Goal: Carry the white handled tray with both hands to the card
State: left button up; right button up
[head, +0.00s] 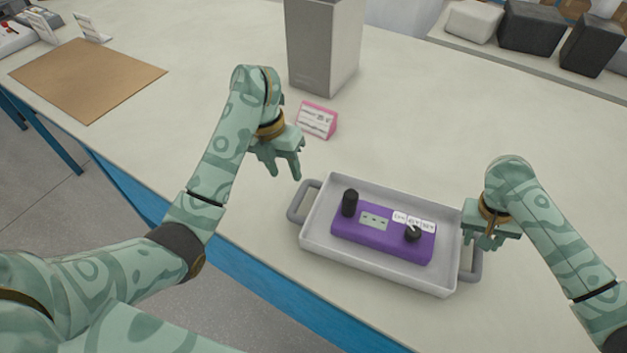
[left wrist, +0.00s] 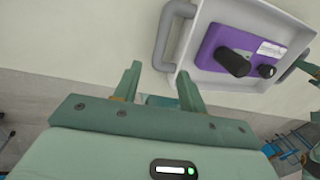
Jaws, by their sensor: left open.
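The white handled tray (head: 375,264) sits on the counter at lower centre, with grey handles at its left (head: 299,203) and right (head: 474,265) ends. A purple box (head: 375,239) with two black knobs lies in it. My left gripper (head: 284,174) is open and empty, above and behind the left handle, apart from it. In the left wrist view the left handle (left wrist: 162,38) is beyond the fingertips. My right gripper (head: 482,242) is over the right handle; whether its fingers close on it is hidden. A brown card (head: 85,78) lies flat at far left.
A pink-framed sign (head: 317,120) stands behind the tray, before a tall grey block (head: 325,50). Small white signs (head: 91,29) stand beyond the brown card. Dark and white blocks (head: 530,27) line the back right. The counter between tray and card is mostly clear; its blue front edge is near.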

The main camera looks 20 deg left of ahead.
notch_tip(320, 180, up, 8)
jog(key=a, duration=0.1)
jog(key=shift+a, duration=0.25)
pick_arm(q)
jog(key=shift+a, duration=0.15)
jog(key=a+p, duration=0.1)
jog(key=a, duration=0.4)
jog(key=shift+a, duration=0.4)
pick_arm(e)
jog(key=shift+r, duration=0.85)
pick_arm(q)
notch_tip(320, 180, up, 2)
jog(key=shift+p, duration=1.1)
pick_arm(e)
jog(key=d, duration=0.6)
